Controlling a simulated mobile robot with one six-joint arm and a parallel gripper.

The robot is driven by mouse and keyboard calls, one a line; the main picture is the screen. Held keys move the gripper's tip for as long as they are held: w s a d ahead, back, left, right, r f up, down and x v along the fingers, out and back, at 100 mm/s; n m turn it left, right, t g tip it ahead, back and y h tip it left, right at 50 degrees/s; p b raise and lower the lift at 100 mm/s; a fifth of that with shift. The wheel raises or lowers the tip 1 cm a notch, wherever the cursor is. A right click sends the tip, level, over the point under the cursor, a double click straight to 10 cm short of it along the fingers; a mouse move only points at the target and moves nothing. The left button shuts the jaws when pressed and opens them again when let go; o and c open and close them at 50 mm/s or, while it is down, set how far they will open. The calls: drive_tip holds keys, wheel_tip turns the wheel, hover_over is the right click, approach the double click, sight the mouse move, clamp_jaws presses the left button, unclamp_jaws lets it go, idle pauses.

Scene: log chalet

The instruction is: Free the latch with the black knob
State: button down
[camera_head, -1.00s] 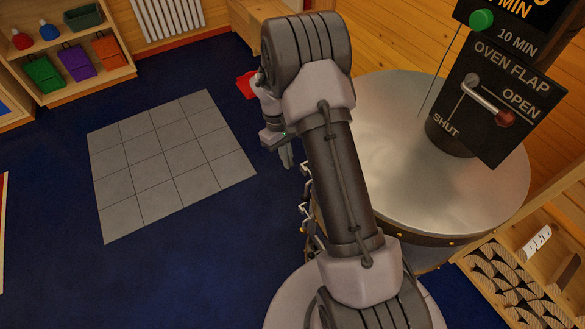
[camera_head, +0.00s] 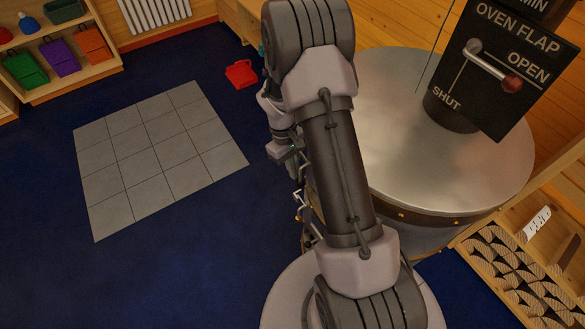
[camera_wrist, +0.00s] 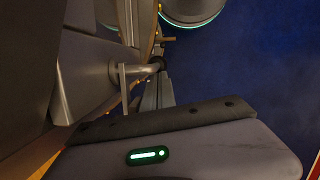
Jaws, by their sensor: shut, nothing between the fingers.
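My gripper (camera_head: 297,172) points down beside the left side of the large round metal oven (camera_head: 440,170). Its fingers (camera_wrist: 158,92) look shut and empty in the wrist view. Just past the fingertips is a small dark knob (camera_wrist: 158,62), at the end of a pale metal latch bar (camera_wrist: 135,70) on the oven's side. I cannot tell whether the fingers touch it. In the head view, metal latch hardware (camera_head: 304,208) runs down the oven's side, partly hidden by my arm. The knob itself cannot be made out there.
An oven flap panel (camera_head: 495,65) with a red-tipped lever stands on the oven top. Blue floor with a grey tiled patch (camera_head: 160,160) lies open to the left. A red object (camera_head: 241,74) lies on the floor. A wooden rack (camera_head: 520,270) stands at lower right.

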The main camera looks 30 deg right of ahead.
drive_tip(key=p, duration=0.1)
drive_tip(key=s+g+p, duration=0.1)
drive_tip(key=shift+s+f+g+p, duration=0.1)
drive_tip(key=shift+f+g+p, duration=0.2)
drive_tip(key=shift+p, duration=0.1)
drive_tip(key=p+v, duration=0.6)
drive_tip(key=v, duration=1.1)
drive_tip(key=shift+r, duration=0.25)
